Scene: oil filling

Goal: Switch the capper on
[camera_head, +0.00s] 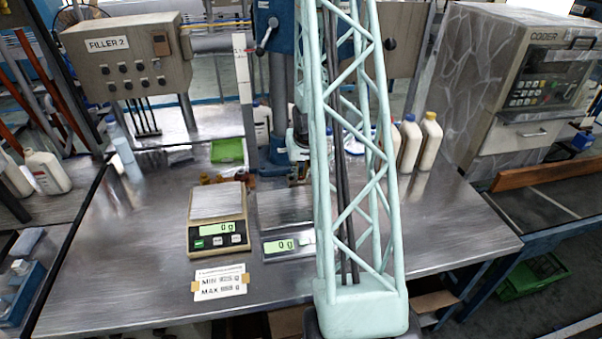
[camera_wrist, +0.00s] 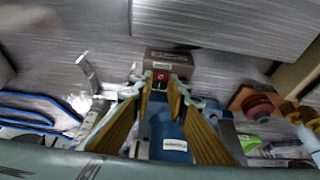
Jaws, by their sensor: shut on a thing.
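The capper shows in the head view as a blue column (camera_head: 281,75) with a dark lever, partly hidden by my pale green lattice arm. In the wrist view, its blue body (camera_wrist: 168,128) carries a white label. A small brown-grey box (camera_wrist: 168,62) beyond it has a red and green switch (camera_wrist: 161,77) on its face. My gripper (camera_wrist: 162,83) has its fingertips on either side of this switch, with the jaws shut on it. The close contact is too small to see clearly. In the head view my gripper is hidden.
Scales (camera_head: 218,218) and a second display (camera_head: 287,245) stand on the metal bench (camera_head: 150,285). White bottles (camera_head: 429,142) stand right of my arm, and a coder (camera_head: 520,85) is farther right. A filler control box (camera_head: 128,60) is at the back left. The bench's front left is mostly clear.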

